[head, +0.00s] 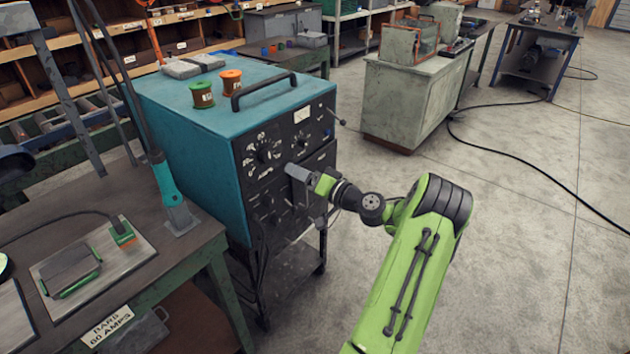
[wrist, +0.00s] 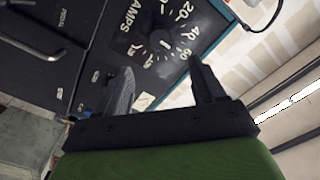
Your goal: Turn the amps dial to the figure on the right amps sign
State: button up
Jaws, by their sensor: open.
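The amps dial (head: 265,153) is a round black knob on the black front panel of a teal welding machine (head: 190,100). In the wrist view the dial (wrist: 160,42) has white figures around it, 20, 40 and 60 among them, and AMPS lettering beside it. A pale mark shows on the knob, but which figure it points to is unclear. My gripper (head: 292,172) is open in front of the panel, to the lower right of the dial. In the wrist view my gripper's fingers (wrist: 162,64) stand apart, with the knob beyond their tips.
A white sign (head: 107,326) on the left bench's front edge reads BARS and AMPS; its figure is blurred, perhaps 60. Two spools (head: 203,95) and a black handle (head: 264,91) are on the machine top. A torch-like teal tool (head: 166,185) stands at the bench corner.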

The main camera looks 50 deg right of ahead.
jog(key=s, duration=0.5)
jog(key=shift+s, duration=0.1)
